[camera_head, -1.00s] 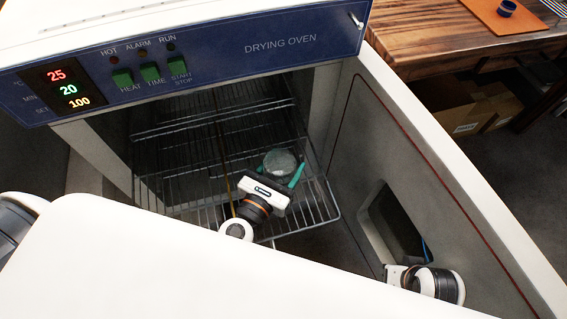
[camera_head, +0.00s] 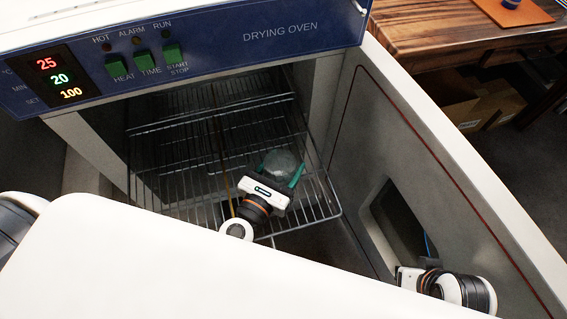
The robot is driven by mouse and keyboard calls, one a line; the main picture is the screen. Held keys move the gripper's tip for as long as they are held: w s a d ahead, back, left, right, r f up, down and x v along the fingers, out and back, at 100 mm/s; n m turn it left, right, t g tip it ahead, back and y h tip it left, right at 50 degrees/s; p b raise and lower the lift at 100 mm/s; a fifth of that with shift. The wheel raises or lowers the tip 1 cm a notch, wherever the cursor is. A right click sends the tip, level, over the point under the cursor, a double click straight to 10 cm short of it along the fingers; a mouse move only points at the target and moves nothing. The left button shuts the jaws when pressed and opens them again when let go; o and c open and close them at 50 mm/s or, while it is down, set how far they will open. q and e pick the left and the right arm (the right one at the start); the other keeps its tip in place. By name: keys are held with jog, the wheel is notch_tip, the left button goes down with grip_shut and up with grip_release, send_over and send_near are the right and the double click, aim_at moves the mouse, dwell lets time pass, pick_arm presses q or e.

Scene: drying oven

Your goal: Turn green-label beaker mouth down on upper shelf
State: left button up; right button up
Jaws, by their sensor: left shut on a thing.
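The beaker (camera_head: 281,162) shows as a pale, see-through round shape over the pulled-out wire shelf (camera_head: 318,205) of the oven. Its green label cannot be told apart from the teal fingers, and I cannot tell which end is its mouth. My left gripper (camera_head: 281,170) is shut on the beaker, with one teal finger on its right side. Whether the beaker touches the wires is unclear. My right gripper (camera_head: 402,277) is at the lower right, by the opening in the oven door; its fingers cannot be made out.
The blue control panel (camera_head: 215,50) of the drying oven overhangs the chamber. The open door (camera_head: 375,130) with its opening stands to the right of the shelf. The left part of the shelf is bare. A wooden table (camera_head: 440,35) stands at the back right.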

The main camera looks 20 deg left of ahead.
pick_arm(q)
jog(key=shift+f, duration=0.3)
dwell(0.5)
jog(key=o, duration=1.1)
jog(key=shift+a, duration=0.1)
